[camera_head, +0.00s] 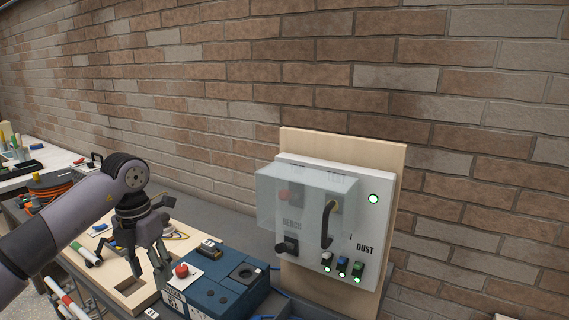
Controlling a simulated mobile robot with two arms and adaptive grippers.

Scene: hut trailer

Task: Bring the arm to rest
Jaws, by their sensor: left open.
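My left arm comes in from the left edge, bends at a dark joint and points its gripper downward. My left gripper (153,266) is open and empty, over the wooden board (112,262) on the bench, just left of the blue box with a red button. Whether its fingertips touch anything is hard to tell. My right gripper is not in view.
A white control panel (365,240) with a clear cover (305,205), a black handle and green lights stands against the brick wall. A blue box (228,290) with a red button (182,271) sits before it. Markers and small tools clutter the bench at left.

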